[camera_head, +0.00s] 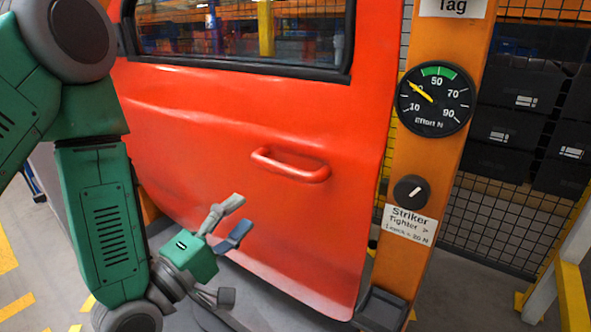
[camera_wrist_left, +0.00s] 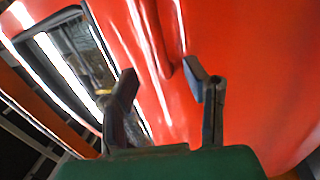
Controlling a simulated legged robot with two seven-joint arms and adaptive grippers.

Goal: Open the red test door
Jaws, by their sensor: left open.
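The red test door (camera_head: 220,130) fills the middle of the head view, with a dark-framed window (camera_head: 240,35) in its upper part. Its edge lies close along the orange post. The door handle (camera_head: 290,164) is a red horizontal bar near the door's middle right. My left gripper (camera_head: 232,220) is below and to the left of the handle, in front of the lower door, apart from the handle. Its fingers are spread and empty. The left wrist view shows the open fingers (camera_wrist_left: 160,85) before the red door surface (camera_wrist_left: 255,80). My right gripper is not in view.
An orange post (camera_head: 420,180) stands right of the door. It carries an effort gauge (camera_head: 435,99), yellow needle left of the green band, and a black striker knob (camera_head: 411,191) above a label. Black bins (camera_head: 530,100) stand behind mesh at right. A yellow-based barrier (camera_head: 572,295) is at lower right.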

